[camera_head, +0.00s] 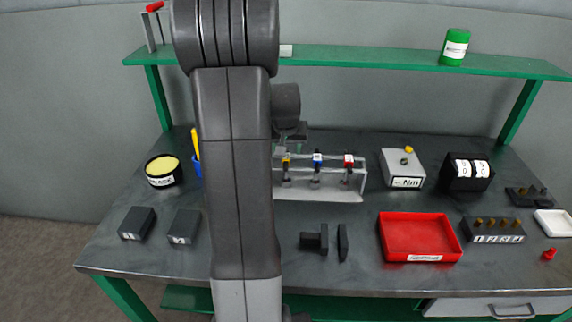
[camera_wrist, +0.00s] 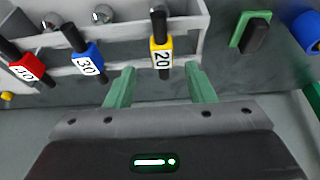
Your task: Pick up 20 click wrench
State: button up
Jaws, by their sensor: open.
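The 20 click wrench (camera_wrist: 161,55) has a yellow block marked 20 and a black upper end. It stands in a pale grey rack (camera_wrist: 125,58), and its yellow part shows beside my arm in the head view (camera_head: 286,162). My gripper (camera_wrist: 160,72) is open, its two green fingers apart to the left and right. The wrench appears centred between them, slightly beyond the fingertips; I cannot tell whether they touch. The blue wrench marked 30 (camera_wrist: 86,62) and a red wrench (camera_wrist: 29,68) stand in the same rack. My arm hides part of the rack in the head view.
A grey box marked Nm (camera_head: 402,168) and a black box with white dials (camera_head: 468,172) stand right of the rack. A red tray (camera_head: 420,238) lies in front. A green block (camera_wrist: 250,30) and blue cup (camera_wrist: 307,30) are near my gripper. A green shelf (camera_head: 370,58) spans above.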

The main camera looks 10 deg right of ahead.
aim_at(286, 156)
jog(key=x, duration=0.2)
jog(key=p+x, duration=0.1)
jog(key=x, duration=0.1)
jog(key=shift+a+f, duration=0.15)
jog(key=shift+f, duration=0.3)
jog(key=shift+s, duration=0.1)
grip_shut()
